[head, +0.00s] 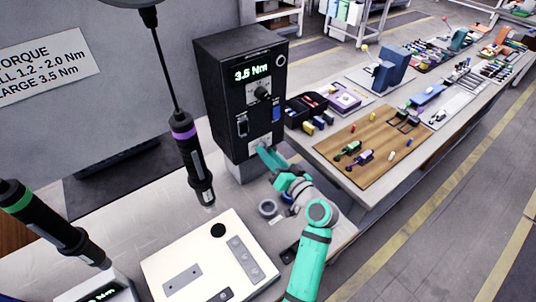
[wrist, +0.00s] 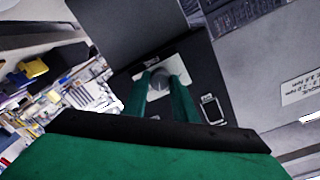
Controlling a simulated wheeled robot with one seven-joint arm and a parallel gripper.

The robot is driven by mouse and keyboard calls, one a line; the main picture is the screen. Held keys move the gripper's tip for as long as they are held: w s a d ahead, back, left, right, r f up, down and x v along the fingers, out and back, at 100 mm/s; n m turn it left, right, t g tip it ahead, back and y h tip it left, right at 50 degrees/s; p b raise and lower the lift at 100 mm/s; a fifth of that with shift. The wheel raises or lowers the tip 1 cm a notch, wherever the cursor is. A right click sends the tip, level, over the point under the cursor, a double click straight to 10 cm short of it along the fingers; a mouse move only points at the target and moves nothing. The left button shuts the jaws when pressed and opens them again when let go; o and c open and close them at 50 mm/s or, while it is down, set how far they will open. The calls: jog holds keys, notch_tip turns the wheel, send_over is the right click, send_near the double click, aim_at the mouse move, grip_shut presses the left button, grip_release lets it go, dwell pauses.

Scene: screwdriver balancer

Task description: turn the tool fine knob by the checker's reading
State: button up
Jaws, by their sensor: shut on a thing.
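A black controller tower (head: 222,100) stands on the bench, its green display (head: 251,73) reading 3.5 Nm. A dark knob (head: 262,91) sits mid-face on a small plate. Low on the face is a pale plate (head: 257,147), also in the wrist view (wrist: 185,72). A grey round knob (wrist: 159,79) sits on that plate. My green gripper (head: 266,152) reaches the low plate from the right, its fingers closed on the grey knob. The fingers hide part of it. A small white box (head: 100,290) at the lower left has a lit display, cut off and unreadable.
A screwdriver with a purple band (head: 183,134) hangs left of the tower; one with a green band (head: 50,225) hangs farther left. A cream plate (head: 205,262) lies in front. A wooden board (head: 380,170) with small parts is on the right bench. A torque sign (head: 45,68) is behind.

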jog(key=shift+m, duration=0.4)
jog(key=o, duration=1)
jog(key=shift+o, duration=0.2)
jog(key=shift+s, duration=0.1)
jog(key=v, duration=1)
jog(key=shift+s+d, duration=0.25)
jog(key=shift+d, duration=0.05)
